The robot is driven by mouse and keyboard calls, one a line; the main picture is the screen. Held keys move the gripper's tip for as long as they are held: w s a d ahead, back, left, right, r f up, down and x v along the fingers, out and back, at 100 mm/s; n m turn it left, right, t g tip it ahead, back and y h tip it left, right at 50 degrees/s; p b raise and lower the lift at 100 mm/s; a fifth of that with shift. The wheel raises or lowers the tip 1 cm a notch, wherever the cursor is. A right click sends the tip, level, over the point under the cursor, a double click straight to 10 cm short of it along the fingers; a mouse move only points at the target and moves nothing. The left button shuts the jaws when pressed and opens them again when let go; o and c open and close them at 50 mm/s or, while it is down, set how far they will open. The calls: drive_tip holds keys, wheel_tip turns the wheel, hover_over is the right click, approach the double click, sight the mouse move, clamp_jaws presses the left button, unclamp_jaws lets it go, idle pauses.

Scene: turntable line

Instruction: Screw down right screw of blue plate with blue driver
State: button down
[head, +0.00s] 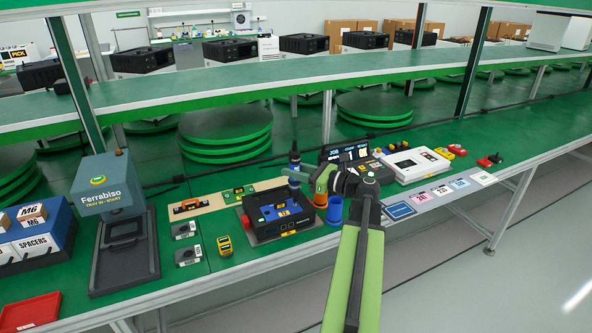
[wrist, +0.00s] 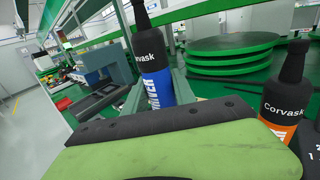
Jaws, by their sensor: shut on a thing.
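The blue driver (head: 294,181), with a black top, stands upright over the back right part of the black box. It also shows in the wrist view (wrist: 157,88), where its blue label is partly visible. My gripper (head: 300,174) is shut on it, coming from the right. The blue plate (head: 266,214) lies on top of the black box (head: 262,230). The driver's tip and the plate's right screw are too small or hidden, so I cannot tell whether they touch. An orange-labelled driver (wrist: 279,130) stands at the right in the wrist view.
A blue cup (head: 334,213) stands right of the box, close under my arm. A yellow device (head: 225,245) lies front left. A tray press (head: 122,230) stands further left. A white console (head: 415,165) and coloured cards (head: 442,190) are at the right.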

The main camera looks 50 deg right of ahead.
sight(293, 153)
wheel_tip(293, 153, up, 6)
drive_tip(key=p, duration=0.6)
idle(0.4)
